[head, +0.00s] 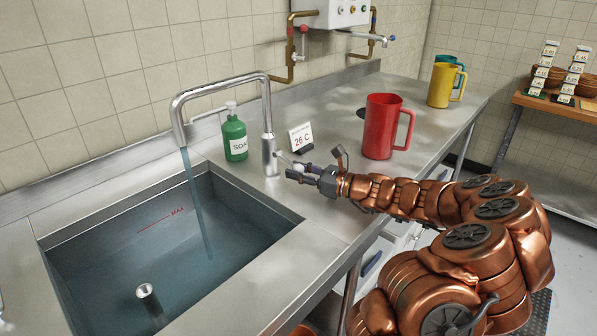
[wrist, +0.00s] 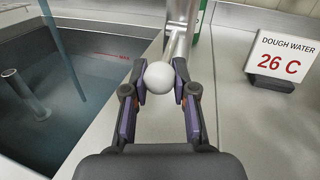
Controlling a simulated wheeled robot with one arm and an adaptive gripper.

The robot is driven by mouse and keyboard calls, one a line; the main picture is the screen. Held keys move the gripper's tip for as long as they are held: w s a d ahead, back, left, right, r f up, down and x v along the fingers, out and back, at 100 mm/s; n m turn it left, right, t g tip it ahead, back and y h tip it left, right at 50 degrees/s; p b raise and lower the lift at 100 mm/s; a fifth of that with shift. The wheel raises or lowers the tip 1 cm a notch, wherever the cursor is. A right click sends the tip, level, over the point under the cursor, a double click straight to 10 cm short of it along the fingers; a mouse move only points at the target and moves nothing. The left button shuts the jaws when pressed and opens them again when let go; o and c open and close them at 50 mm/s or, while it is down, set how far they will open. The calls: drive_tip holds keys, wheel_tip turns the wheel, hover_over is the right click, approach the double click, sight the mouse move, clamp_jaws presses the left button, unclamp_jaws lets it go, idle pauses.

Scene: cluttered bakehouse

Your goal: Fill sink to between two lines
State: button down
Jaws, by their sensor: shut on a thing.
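The steel sink (head: 292,240) holds bluish water (head: 110,262). A red line marked MAX (head: 160,219) shows on its far wall; a second line cannot be made out, nor exactly where the surface meets the wall. A stream of water (head: 195,200) runs from the spout of the tap (head: 268,125) into the sink. My gripper (head: 300,175) is at the tap's lever, right of the tap body. In the wrist view, its purple-padded fingers are shut on the lever's white ball knob (wrist: 158,77).
A standpipe (head: 148,296) rises in the sink. A green soap bottle (head: 235,138) stands behind the tap, and a 26 C dough-water sign (head: 301,138) close to my gripper. A red jug (head: 381,128) stands to the right; green and yellow jugs (head: 441,86) are farther back.

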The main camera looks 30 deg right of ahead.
drive_tip(key=shift+a, duration=0.1)
drive_tip(key=c, duration=0.9)
unclamp_jaws()
drive_tip(key=shift+w, duration=0.1)
drive_tip(key=shift+v, duration=6.05)
